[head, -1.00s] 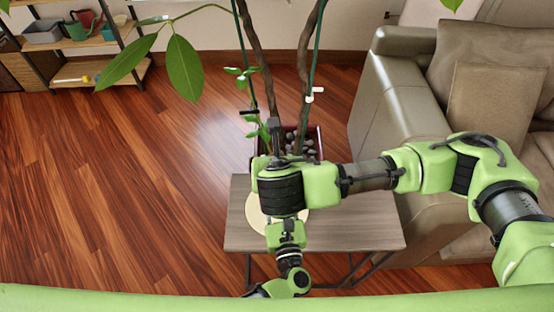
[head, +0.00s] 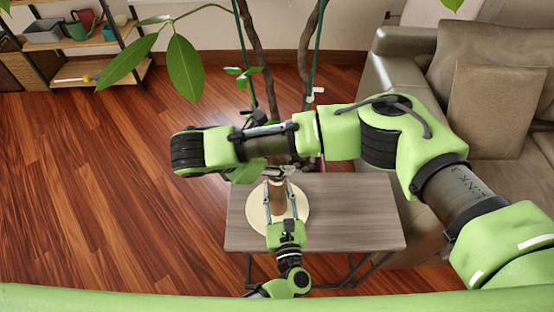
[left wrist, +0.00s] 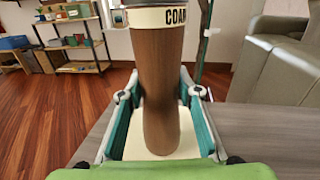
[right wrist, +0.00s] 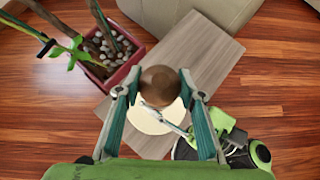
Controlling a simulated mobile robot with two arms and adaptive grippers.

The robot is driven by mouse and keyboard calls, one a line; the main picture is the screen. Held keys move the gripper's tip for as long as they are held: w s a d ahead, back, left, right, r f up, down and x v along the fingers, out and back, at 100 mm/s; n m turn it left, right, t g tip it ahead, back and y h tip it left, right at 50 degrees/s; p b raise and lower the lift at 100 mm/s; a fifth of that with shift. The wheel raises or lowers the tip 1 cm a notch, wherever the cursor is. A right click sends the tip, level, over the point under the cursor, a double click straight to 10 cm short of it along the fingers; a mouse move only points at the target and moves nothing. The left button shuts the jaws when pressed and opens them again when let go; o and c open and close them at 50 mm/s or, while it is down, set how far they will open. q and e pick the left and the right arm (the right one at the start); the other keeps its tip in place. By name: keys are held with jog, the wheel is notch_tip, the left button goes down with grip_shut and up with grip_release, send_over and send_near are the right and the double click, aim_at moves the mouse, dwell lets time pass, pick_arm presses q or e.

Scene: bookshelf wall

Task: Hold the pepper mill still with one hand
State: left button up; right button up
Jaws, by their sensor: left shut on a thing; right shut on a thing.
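The brown wooden pepper mill (head: 277,197) stands upright on a round cream disc (head: 255,222) on the small table. My left gripper (left wrist: 160,95) is shut on the mill's body, one teal finger on each side. The left wrist view shows a cream band with the letters "COAR" high on the mill (left wrist: 158,65). My right gripper (right wrist: 159,84) is above, pointing down, with its fingertips at either side of the mill's round brown top (right wrist: 160,84).
The grey wooden table (head: 350,215) has free room at the right. A potted plant in a dark red planter (right wrist: 122,72) stands just behind it, its stems and leaves near my right arm. A sofa (head: 400,120) is at the right, a shelf (head: 85,45) far left.

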jog(key=shift+f+m+g+h, duration=0.15)
jog(key=shift+m+g+h, duration=0.65)
jog(key=shift+m+g, duration=1.1)
jog(key=shift+m+t, duration=0.3)
jog(key=shift+m, duration=0.1)
jog(key=shift+s, duration=0.1)
jog(key=o, duration=1.1)
notch_tip(320, 180, up, 10)
jog(key=shift+r, duration=0.1)
